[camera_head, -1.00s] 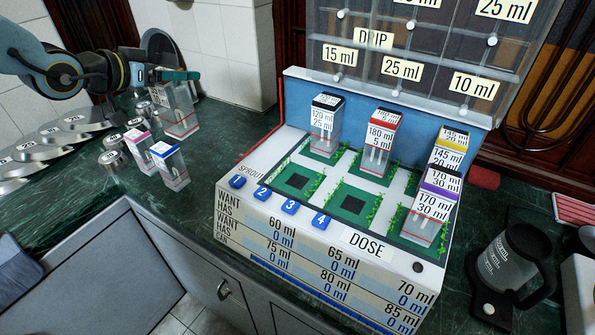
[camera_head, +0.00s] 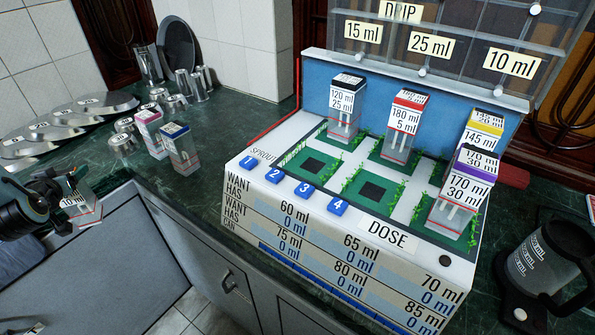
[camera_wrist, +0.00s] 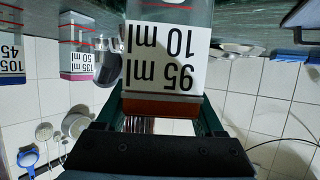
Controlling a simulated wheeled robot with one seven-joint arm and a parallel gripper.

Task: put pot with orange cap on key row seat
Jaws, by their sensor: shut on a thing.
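My gripper (camera_wrist: 165,120) is shut on the pot with the orange cap (camera_wrist: 168,60), which is labelled 95 ml and 10 ml. In the wrist view the pot appears upside down with its cap between the fingers. In the head view the pot (camera_head: 85,212) is at the left, in front of the counter edge, partly hidden by my gripper. The planter box (camera_head: 345,225) has blue numbered keys along its front left. Two dark square seats near the keys, one to the left (camera_head: 314,166) and one in the middle (camera_head: 373,191), are empty.
Pots with black (camera_head: 345,105), red (camera_head: 403,125), yellow (camera_head: 480,138) and purple (camera_head: 457,205) caps stand in the box. Pink-capped (camera_head: 150,130) and blue-capped (camera_head: 180,147) pots stand on the counter left of it. A black mug (camera_head: 535,265) stands at right.

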